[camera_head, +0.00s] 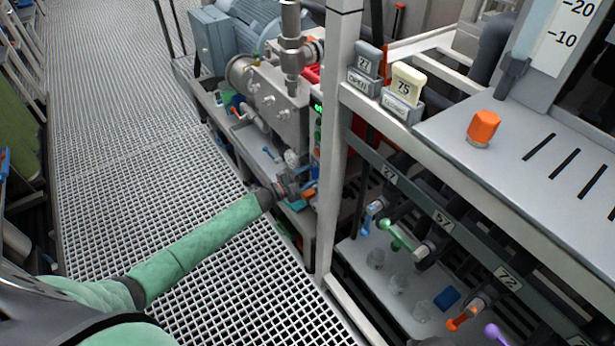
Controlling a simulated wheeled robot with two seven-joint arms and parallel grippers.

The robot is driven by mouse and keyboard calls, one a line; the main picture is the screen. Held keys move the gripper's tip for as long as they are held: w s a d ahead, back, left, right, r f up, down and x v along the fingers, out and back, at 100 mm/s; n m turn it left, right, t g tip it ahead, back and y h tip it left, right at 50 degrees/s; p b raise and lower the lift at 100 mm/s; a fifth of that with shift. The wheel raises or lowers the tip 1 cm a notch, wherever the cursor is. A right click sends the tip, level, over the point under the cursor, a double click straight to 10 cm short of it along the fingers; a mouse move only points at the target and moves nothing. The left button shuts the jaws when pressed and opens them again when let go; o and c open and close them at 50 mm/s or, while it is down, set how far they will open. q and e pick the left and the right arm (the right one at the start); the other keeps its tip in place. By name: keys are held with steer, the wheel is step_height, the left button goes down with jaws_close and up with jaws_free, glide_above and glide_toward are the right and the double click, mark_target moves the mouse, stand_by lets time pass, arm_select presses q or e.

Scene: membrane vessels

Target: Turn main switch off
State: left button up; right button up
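My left arm, in a green sleeve, reaches from the lower left to the machine frame. My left gripper (305,190) is at the lower end of a narrow control panel (318,135), beside the upright post. The panel carries a small lit green display and coloured parts, seen nearly edge-on. I cannot make out the main switch for certain; it may be on this panel, partly hidden by the gripper or post. The gripper's fingers are too small and cluttered to tell open from shut. My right gripper is not visible.
A pale upright post (334,150) stands just right of the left gripper. Pumps and a blue-grey motor (235,40) sit behind. At right are numbered valves with a green handle (398,236) and an orange knob (482,128) on a grey top. The grating floor (130,150) is clear.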

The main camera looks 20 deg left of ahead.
arm_select(q)
steer(key=shift+o, duration=1.1)
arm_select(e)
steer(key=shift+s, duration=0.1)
arm_select(q)
steer(key=shift+s+a, duration=0.1)
steer(key=shift+s, duration=0.05)
steer(key=b+v, duration=0.2)
steer(key=v, duration=0.5)
steer(key=shift+s+a, duration=0.15)
steer(key=shift+s, duration=0.05)
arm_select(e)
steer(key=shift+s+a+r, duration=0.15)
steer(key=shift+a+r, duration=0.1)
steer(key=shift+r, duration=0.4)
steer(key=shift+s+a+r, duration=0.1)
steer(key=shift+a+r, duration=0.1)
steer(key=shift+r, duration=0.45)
